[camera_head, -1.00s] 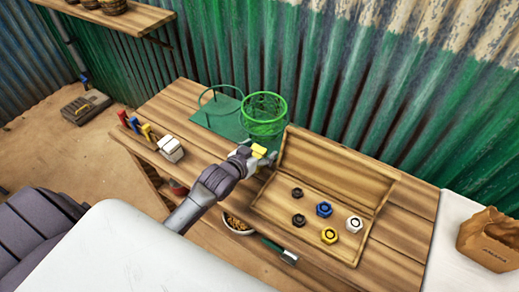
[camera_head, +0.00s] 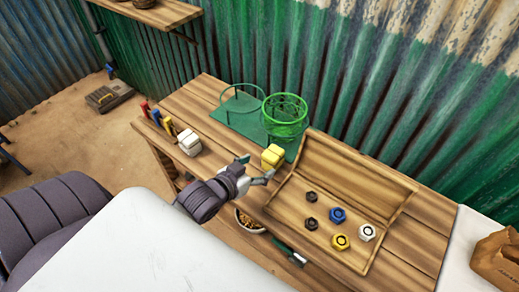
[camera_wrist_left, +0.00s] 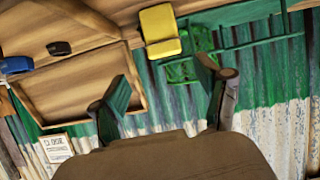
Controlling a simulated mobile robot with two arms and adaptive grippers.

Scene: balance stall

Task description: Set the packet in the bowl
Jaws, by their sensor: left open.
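A yellow packet (camera_head: 272,157) stands on the wooden table just past the fingertips of my left gripper (camera_head: 258,172). The left gripper is open and empty, with its fingers apart. In the left wrist view the packet (camera_wrist_left: 160,30) is beyond the fingers (camera_wrist_left: 165,88), not between them. A green wire bowl (camera_head: 285,116) sits at the right end of a green stand (camera_head: 243,124), behind the packet. An empty green ring (camera_head: 243,92) is at the stand's left end. My right gripper is not in view.
A white packet (camera_head: 189,143) and coloured tools (camera_head: 158,118) are at the table's left end. An open wooden box (camera_head: 325,227) with several nuts lies right of the gripper. A paper bag (camera_head: 497,260) is far right.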

